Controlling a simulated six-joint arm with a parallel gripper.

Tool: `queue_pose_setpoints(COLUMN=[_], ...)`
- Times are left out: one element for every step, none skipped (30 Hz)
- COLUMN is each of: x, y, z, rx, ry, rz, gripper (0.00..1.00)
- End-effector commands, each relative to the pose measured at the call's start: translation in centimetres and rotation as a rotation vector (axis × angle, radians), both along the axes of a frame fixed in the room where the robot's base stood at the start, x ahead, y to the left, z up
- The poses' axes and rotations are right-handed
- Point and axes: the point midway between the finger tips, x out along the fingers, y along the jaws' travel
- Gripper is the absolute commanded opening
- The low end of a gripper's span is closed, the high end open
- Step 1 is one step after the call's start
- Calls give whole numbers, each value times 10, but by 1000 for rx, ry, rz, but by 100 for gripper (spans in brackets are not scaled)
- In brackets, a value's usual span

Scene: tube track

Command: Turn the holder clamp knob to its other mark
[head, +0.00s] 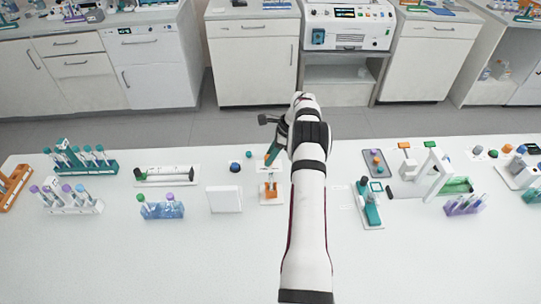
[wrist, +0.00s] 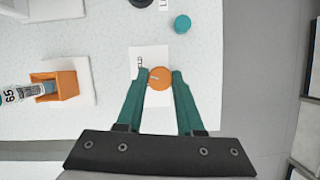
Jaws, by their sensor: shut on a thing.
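The orange round clamp knob (wrist: 160,79) sits on a white plate (wrist: 153,53) in the wrist view. A pale pointer line on the knob points left. A small dark mark shows on the plate up and left of the knob; a second mark is not clear. My gripper (wrist: 160,75) has its teal fingers on either side of the knob and is shut on it. The orange holder (wrist: 66,84) stands on a white base to the left, with a labelled tube in it. In the head view my gripper (head: 273,158) is over the back of the orange holder (head: 270,189); the knob is not clear there.
A teal cap (wrist: 182,23) lies beyond the knob. In the head view a white block (head: 224,199) stands left of the holder and a teal device (head: 369,207) right of it. Tube racks (head: 162,208) stand farther left. The front of the table is clear.

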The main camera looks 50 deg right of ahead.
Motion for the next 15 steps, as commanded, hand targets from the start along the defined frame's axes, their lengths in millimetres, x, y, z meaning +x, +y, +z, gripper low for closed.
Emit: queue_pose_setpoints(x=[0,0,0,0,0,0,0,0,0,0,0,1,0,0,0], y=[-1,-1,-1,-1,-1,-1,-1,-1,-1,-1,-1,-1,-1,-1,-1], z=[-1,-1,-1,-1,-1,-1,-1,-1,-1,-1,-1,-1,-1,-1,-1], rx=[-1,0,-1,-2,-1,-1,-2,-1,-1,-2,0,-1,0,-1,0], ry=[0,1,0,0,1,0,1,1,1,1,1,0,1,1,1], rz=[28,47,72,92,107,130,145,159,175,188,197,211,219,225,234], gripper=[0,0,0,0,0,0,0,0,0,0,0,0,0,0,0])
